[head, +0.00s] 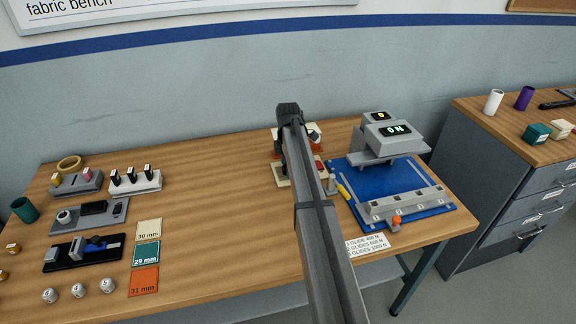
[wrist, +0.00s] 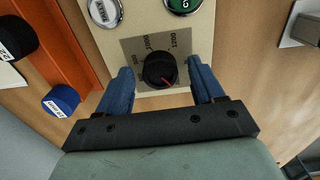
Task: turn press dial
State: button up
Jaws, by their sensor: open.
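The press dial (wrist: 160,70) is a round black knob with a red pointer line, set on a grey scale plate on a cream panel (wrist: 190,102). Numbers including 1000 are printed around it. In the wrist view my gripper (wrist: 162,82) is open, with one blue finger on each side of the dial and a gap on both sides. In the head view my arm (head: 318,215) reaches over the bench and hides the dial and most of its panel. The press (head: 390,140) stands on a blue base to the right, its displays reading 0 and 0 N.
Above the dial are a white button (wrist: 105,12) and a green button (wrist: 182,5). An orange plate (wrist: 65,45) and a blue cylinder (wrist: 61,100) lie to the left. The bench's left half holds racks, coloured cards (head: 146,254) and small round weights.

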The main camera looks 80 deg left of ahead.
jog(key=shift+f, duration=0.25)
jog(key=shift+c, duration=0.4)
jog(key=c, duration=1)
